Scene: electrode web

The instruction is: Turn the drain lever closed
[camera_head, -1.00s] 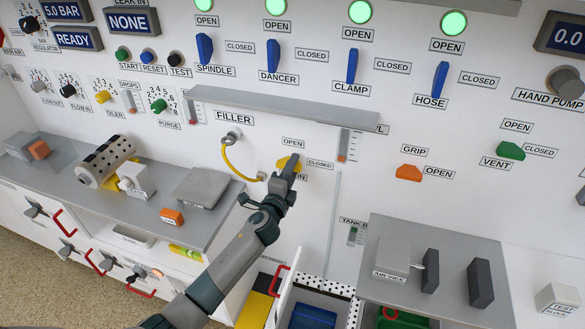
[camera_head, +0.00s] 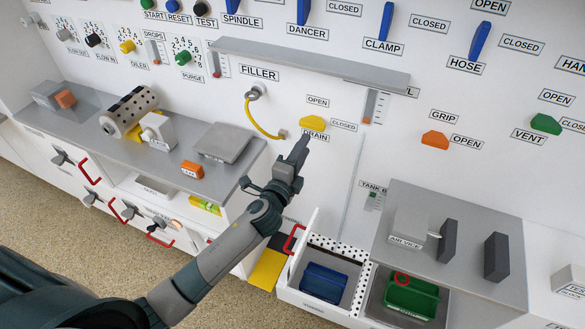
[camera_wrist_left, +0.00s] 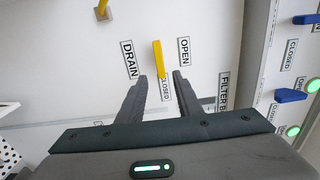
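The yellow drain lever (camera_head: 312,123) is on the white wall panel, between the OPEN label above it and the DRAIN label below it, with CLOSED to its right. It lies roughly level in the head view. My left gripper (camera_head: 300,150) is just below it and appears clear of it. In the left wrist view the lever (camera_wrist_left: 158,58) stands beyond the fingertips, in line with the space between them and lying toward the CLOSED label. The left gripper (camera_wrist_left: 160,82) is open with nothing between its fingers. My right gripper is in neither view.
A yellow hose (camera_head: 257,121) hangs from the FILLER port left of the lever. A grey shelf (camera_head: 310,63) juts out above. Below are an open drawer with a blue bin (camera_head: 324,282) and a green bin (camera_head: 411,298). An orange GRIP lever (camera_head: 435,140) is to the right.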

